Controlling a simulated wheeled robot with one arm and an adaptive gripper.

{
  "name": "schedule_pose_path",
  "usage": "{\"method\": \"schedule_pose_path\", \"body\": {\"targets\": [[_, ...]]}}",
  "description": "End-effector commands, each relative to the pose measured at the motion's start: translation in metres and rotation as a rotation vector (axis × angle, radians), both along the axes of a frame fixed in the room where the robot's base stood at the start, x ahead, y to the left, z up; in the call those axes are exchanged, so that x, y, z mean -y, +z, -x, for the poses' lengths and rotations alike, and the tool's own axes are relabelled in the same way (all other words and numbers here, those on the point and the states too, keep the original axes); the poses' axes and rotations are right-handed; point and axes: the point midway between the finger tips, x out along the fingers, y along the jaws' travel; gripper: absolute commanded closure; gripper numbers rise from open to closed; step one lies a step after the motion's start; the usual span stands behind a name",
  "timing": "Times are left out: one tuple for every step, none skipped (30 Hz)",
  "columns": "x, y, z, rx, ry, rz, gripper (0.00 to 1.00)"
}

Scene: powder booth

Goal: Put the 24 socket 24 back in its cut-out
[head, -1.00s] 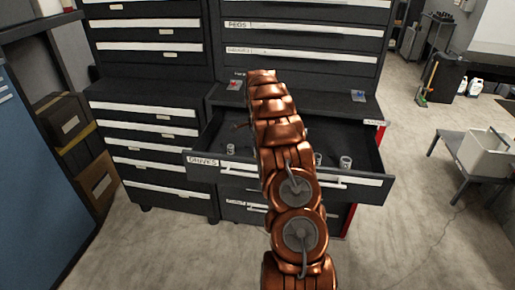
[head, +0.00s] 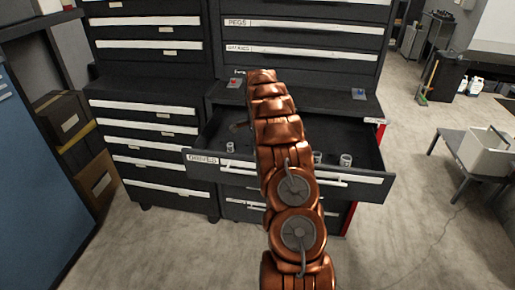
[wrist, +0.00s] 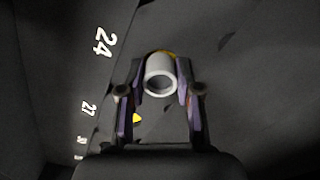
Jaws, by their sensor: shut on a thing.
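In the wrist view my gripper (wrist: 160,100) is shut on a pale grey hollow socket (wrist: 160,76), its open end facing the camera. The held socket is over the dark drawer floor, beside a printed "24" (wrist: 105,43). A bit of yellow shows just behind the socket's upper edge; most of what lies under the socket is hidden. I cannot tell whether the socket touches the floor. In the head view my arm covers the gripper and the held socket. The open drawer (head: 375,181) is pulled out of a dark cabinet.
Other sockets stand in the drawer, one at left (head: 230,147) and one at right (head: 346,160). A small yellow patch (wrist: 137,118) lies near the printed "27" (wrist: 89,109). A red item (head: 235,83) and a blue item (head: 359,94) lie on the ledge behind.

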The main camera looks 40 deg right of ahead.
Motion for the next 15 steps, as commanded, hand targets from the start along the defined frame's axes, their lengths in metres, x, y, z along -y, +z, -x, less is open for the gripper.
{"method": "schedule_pose_path", "body": {"targets": [[-0.0002,-0.0007,-0.0003,0.000,0.001,0.000,1.00],[-0.0002,-0.0011,-0.0003,0.000,0.001,0.000,1.00],[0.0000,-0.0004,-0.0001,0.000,0.000,0.000,0.62],[0.0000,-0.0004,-0.0001,0.000,0.000,0.000,0.59],[0.0001,-0.0003,-0.0002,0.001,0.000,0.000,0.56],[0.0000,-0.0004,-0.0001,0.000,0.000,0.000,0.52],[0.0000,-0.0004,-0.0001,0.000,0.000,0.000,0.49],[0.0001,-0.0004,0.0000,0.000,0.000,0.000,0.46],[0.0001,-0.0005,0.0000,0.000,0.000,0.000,0.42],[0.0001,-0.0005,0.0000,0.000,0.000,0.000,0.38],[0.0001,-0.0005,0.0000,0.000,0.000,0.000,0.37],[0.0001,-0.0004,0.0000,0.000,0.000,0.000,0.37],[0.0001,-0.0004,0.0000,0.000,0.000,0.000,0.37],[0.0001,-0.0004,0.0000,0.000,0.000,0.000,0.37],[0.0002,-0.0005,0.0001,0.000,0.000,0.000,0.37]]}}
